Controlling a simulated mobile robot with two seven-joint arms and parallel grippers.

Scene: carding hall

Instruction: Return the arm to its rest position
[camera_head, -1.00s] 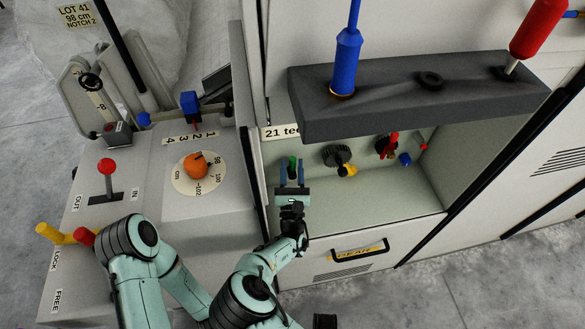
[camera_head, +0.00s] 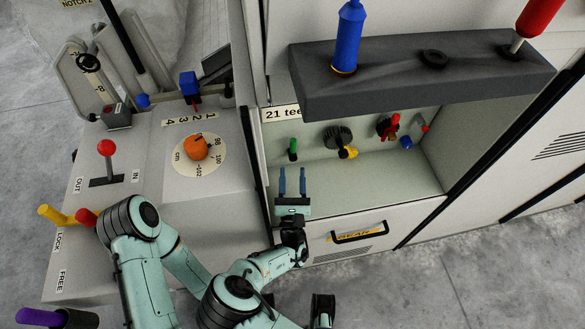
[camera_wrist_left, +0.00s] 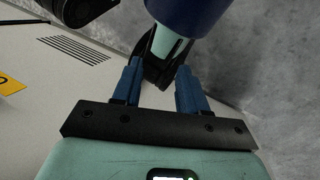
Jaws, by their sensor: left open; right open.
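My right gripper (camera_head: 292,172) is open and empty in the head view. Its two blue fingers point into the open gear bay, just in front of a green-capped peg (camera_head: 293,150), with a gap between them. The arm behind it reaches up from the bottom of the picture. My left gripper (camera_wrist_left: 157,78) is open in the left wrist view, with nothing between its blue fingers. A teal and dark-blue part of my own body shows just beyond them. I cannot make out the left gripper in the head view.
A dark shelf (camera_head: 410,98) with a blue-handled tool (camera_head: 348,38) and a red-handled tool (camera_head: 541,22) overhangs the bay. Dark gears (camera_head: 338,136) sit on the back wall. Left is a console with an orange knob (camera_head: 196,148) and a red-topped lever (camera_head: 106,147). A drawer handle (camera_head: 359,233) lies below.

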